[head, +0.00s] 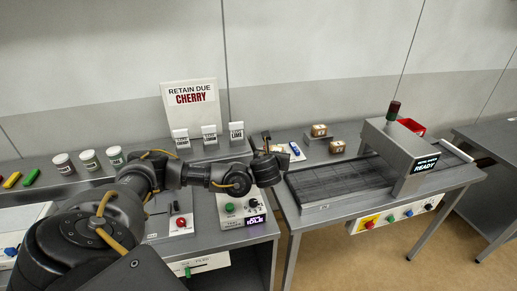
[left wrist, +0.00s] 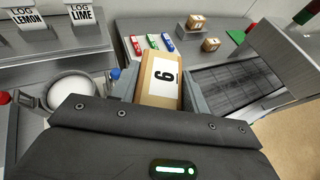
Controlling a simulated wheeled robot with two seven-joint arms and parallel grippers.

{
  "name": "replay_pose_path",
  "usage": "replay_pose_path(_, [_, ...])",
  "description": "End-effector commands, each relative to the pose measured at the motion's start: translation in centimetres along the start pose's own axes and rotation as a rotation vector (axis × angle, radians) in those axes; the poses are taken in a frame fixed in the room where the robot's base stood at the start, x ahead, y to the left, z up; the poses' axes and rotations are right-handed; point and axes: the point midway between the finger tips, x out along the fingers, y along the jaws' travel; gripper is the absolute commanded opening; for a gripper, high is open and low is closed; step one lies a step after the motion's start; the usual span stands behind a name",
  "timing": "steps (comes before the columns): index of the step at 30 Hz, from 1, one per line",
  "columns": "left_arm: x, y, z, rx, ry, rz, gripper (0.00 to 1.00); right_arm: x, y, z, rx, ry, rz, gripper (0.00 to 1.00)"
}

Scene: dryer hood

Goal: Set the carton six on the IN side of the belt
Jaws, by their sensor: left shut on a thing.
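A brown carton with a white label and one black digit (left wrist: 160,80) is between the fingers of my left gripper in the left wrist view. The digit looks like a 6 seen turned round. My left gripper (head: 268,158) is shut on this carton, left of the belt's near-left end in the head view. The carton is mostly hidden by the gripper there. The dark belt (head: 335,184) is bare on its visible stretch and runs right into the grey hood (head: 398,150), whose display reads READY. The belt also shows in the left wrist view (left wrist: 232,90). My right gripper is not in view.
Two other cartons (head: 319,130) (head: 337,147) stand behind the belt, one on a raised block. Red, green and blue small items (left wrist: 152,42) lie beyond the held carton. A red bin (head: 412,127) is behind the hood. A control box reading IDLE (head: 254,220) stands left.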

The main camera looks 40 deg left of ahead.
Motion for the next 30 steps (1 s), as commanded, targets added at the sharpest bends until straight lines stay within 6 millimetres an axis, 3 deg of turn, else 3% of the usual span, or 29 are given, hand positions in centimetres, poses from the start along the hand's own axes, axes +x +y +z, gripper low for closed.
replay_pose_path(3, [-1.9, -2.7, 0.1, 0.023, -0.004, -0.062, 0.20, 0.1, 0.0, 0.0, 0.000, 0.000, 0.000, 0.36])
replay_pose_path(12, [-6.5, -8.0, -0.4, 0.079, -0.003, -0.198, 0.20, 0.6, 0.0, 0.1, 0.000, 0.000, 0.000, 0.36])
replay_pose_path(30, [-12.3, -13.0, -2.1, 0.140, 0.005, -0.359, 0.20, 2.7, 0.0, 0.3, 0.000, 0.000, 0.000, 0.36])
